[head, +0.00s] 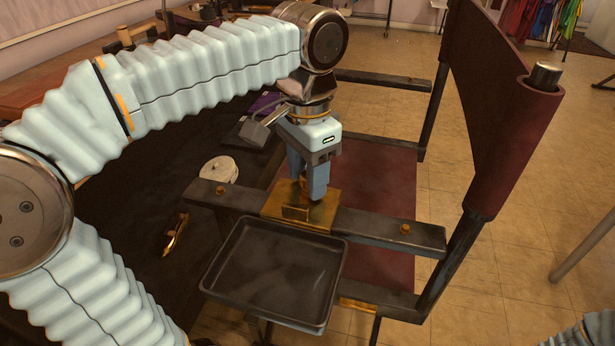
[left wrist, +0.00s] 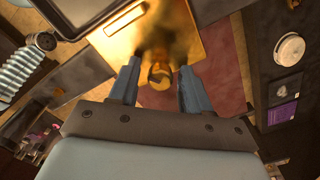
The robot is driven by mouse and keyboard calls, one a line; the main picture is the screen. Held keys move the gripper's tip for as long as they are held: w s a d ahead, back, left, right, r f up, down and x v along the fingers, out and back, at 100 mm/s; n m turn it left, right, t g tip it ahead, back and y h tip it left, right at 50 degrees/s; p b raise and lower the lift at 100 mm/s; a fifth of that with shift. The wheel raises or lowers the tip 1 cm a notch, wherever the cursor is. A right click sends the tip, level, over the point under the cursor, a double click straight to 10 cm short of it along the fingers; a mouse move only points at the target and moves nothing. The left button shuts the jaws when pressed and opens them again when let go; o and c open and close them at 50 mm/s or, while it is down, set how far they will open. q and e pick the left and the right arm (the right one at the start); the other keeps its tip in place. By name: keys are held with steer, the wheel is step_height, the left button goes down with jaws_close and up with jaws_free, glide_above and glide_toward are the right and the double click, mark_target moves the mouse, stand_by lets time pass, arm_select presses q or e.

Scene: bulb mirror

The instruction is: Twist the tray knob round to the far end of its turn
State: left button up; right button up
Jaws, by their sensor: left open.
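The black tray (head: 275,270) hangs at the front of the dark crossbar, below a brass plate (head: 322,212). The tray knob is a small brass piece on that plate; my left gripper mostly hides it in the head view. In the left wrist view the knob (left wrist: 160,74) shows between the fingertips, against the brass plate (left wrist: 203,12). My left gripper (head: 307,187) points down over the plate, its fingers open to either side of the knob. In the left wrist view the gripper (left wrist: 159,70) shows a gap on both sides of the knob. My right gripper is out of view.
The dark crossbar (head: 393,234) with brass bolts runs beside the plate to a frame post. A maroon panel (head: 385,185) lies behind it. A round white object (head: 219,170) and a brass tool (head: 175,233) lie on the dark surface at left.

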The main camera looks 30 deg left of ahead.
arm_select(q)
jaws_close()
steer(key=shift+m, duration=1.7)
jaws_free()
